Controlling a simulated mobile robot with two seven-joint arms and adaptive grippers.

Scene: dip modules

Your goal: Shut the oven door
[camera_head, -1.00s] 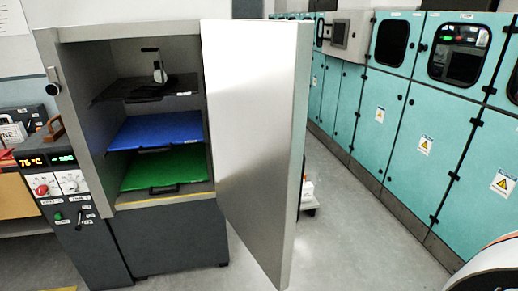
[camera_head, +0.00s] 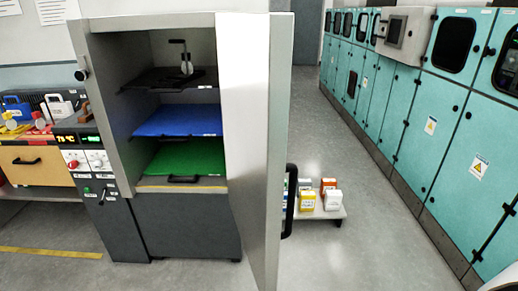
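The grey oven (camera_head: 105,125) stands left of the middle with its front open. Its door (camera_head: 252,120) is swung out towards me on the right side, seen nearly edge-on. A black handle (camera_head: 290,200) shows on the door's outer side. Inside are a black top shelf (camera_head: 160,80) with a small upright item (camera_head: 185,62) on it, a blue shelf (camera_head: 180,122) and a green shelf (camera_head: 188,157). Neither of my grippers is in view.
A low cart (camera_head: 325,213) with small coloured boxes stands right of the door. Teal cabinets (camera_head: 440,110) line the right wall. The grey floor (camera_head: 375,250) between is clear. A bench with an orange drawer (camera_head: 35,165) stands left.

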